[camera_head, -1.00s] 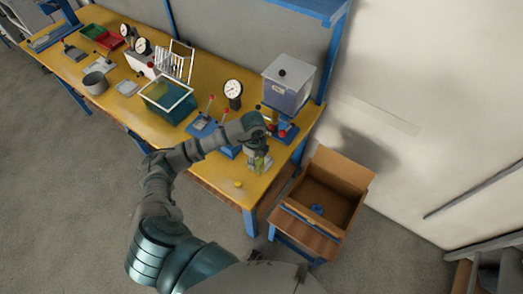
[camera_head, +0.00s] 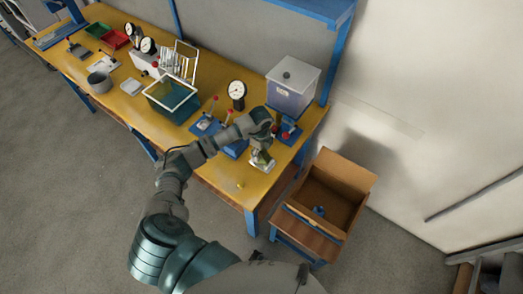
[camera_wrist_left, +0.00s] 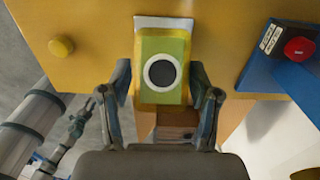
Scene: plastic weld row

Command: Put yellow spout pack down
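The yellow spout pack (camera_wrist_left: 164,70) is yellow-green with a dark round spout in a white ring, and it faces the left wrist camera. My left gripper (camera_wrist_left: 164,88) has one finger on each side of the pack, close against its edges. In the head view my left gripper (camera_head: 261,154) points down over the right end of the table, with the pack (camera_head: 262,164) small and partly hidden under it. A white flat piece (camera_wrist_left: 164,21) shows just beyond the pack. Whether the pack's bottom touches anything is hidden.
A round yellow button (camera_wrist_left: 61,46) is left of the pack. An open cardboard box (camera_head: 330,190) stands right of the table.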

